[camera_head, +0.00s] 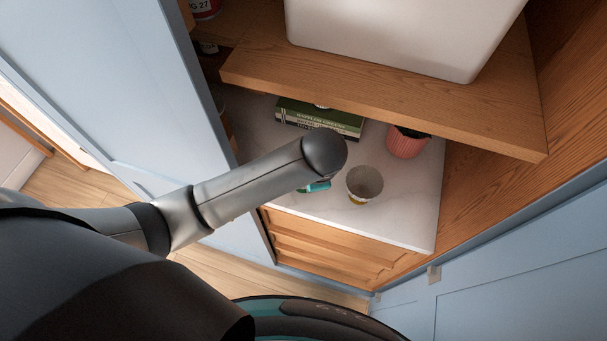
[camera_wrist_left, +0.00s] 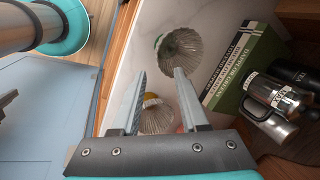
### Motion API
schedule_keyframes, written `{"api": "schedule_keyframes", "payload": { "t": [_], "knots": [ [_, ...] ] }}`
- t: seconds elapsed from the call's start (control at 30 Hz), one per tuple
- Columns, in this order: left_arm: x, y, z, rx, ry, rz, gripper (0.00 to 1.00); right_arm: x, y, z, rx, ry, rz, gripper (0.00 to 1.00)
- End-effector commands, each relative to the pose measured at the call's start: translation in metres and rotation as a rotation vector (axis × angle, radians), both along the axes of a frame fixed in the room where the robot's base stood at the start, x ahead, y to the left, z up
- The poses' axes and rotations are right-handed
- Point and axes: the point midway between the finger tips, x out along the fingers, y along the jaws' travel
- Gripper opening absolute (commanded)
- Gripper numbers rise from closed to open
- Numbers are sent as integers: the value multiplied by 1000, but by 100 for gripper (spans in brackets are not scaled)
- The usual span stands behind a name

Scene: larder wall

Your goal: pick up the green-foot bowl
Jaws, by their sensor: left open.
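The green-foot bowl (camera_wrist_left: 183,52) is a fluted, clear-looking bowl in the left wrist view, with a bit of green at its left edge. It stands on the pale shelf, just beyond my fingertips. My left gripper (camera_wrist_left: 160,72) is open, with nothing held between its fingers. In the head view my forearm hides the gripper and most or all of this bowl; I cannot tell whether a small teal patch below the wrist is bowl or gripper. A similar bowl with a yellow foot (camera_head: 366,182) stands to the right; the left wrist view shows it (camera_wrist_left: 157,119) behind the fingers.
A green book (camera_head: 335,121) lies behind the bowls, with a pink pot (camera_head: 405,143) at the back right. A wooden shelf (camera_head: 400,100) bearing a white bin (camera_head: 400,35) overhangs the back. A blue door (camera_head: 130,90) stands left.

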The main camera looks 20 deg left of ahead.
Motion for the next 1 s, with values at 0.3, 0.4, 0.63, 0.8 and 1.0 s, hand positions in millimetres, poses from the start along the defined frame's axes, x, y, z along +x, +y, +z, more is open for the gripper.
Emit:
{"api": "schedule_keyframes", "payload": {
  "t": [0.3,0.4,0.63,0.8,1.0],
  "knots": [
    [12,7,-42,0,1,1,44,1,0,0,-1,-1,-1,0],
    [14,7,-48,-1,-1,1,44,0,0,0,-1,-1,-1,0],
    [17,8,-59,-1,1,1,44,0,0,-1,-1,-1,-1,0],
    [23,9,-78,0,1,0,44,0,0,-3,0,0,-1,0],
    [29,11,-96,-1,0,0,44,0,0,-6,0,0,-1,0]
  ]
}}
